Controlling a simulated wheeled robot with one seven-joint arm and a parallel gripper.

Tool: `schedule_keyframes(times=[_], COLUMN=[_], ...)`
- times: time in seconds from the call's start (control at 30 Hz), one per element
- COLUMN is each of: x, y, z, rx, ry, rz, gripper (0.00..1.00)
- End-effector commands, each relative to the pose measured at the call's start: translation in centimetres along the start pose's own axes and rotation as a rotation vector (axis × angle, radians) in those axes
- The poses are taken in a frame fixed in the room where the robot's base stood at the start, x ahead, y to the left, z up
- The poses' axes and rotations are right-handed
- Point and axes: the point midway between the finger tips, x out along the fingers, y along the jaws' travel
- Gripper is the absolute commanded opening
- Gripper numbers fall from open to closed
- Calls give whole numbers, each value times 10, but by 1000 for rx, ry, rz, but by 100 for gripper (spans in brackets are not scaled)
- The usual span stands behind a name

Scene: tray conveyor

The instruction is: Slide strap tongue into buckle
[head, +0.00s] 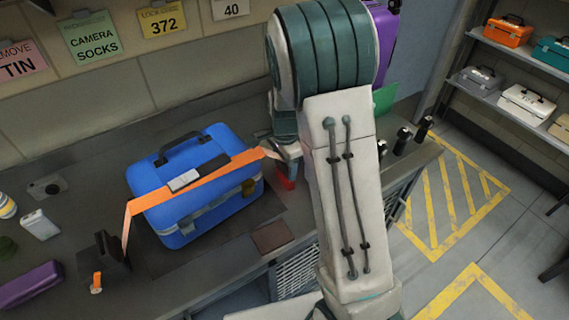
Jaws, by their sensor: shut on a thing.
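A blue case (190,205) with a dark top handle stands on the dark workbench. An orange strap (222,171) crosses its lid from lower left to upper right. A small grey metal piece, seemingly the buckle (183,180), lies on the lid at the strap, left of centre. Whether the strap runs through it or beneath it is unclear. My gripper (276,156) is just right of the case, shut on the strap's right end, which it holds off the lid. The strap's tongue is hidden at the gripper. The strap's left end hangs past the case's left side.
A dark block (110,248) stands left of the case, with a purple case (30,283) farther left. Several black-topped bottles (403,138) stand right of my arm. A brown pad (271,236) lies near the front edge. Shelves (515,65) hold more cases at right.

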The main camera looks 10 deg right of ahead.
Motion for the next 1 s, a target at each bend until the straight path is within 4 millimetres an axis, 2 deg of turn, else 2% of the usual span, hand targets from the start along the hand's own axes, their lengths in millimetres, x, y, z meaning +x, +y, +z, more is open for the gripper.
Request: schedule_keyframes(times=[0.07, 0.1, 0.17, 0.2, 0.47, 0.57, 0.67, 1.0], x=[3, 3, 2, 2, 1, -5, -19, -96], y=[0, 0, 0, 0, 0, -1, -1, -1], z=[0, 0, 0, 0, 0, 0, 0, 0], rx=[0, 0, 0, 0, 0, -1, -1, 0], ry=[0, 0, 0, 0, 0, 1, 1, 1], rz=[1, 0, 0, 0, 0, -2, -5, -5], gripper=[32, 62, 78, 81, 81, 81, 81, 81])
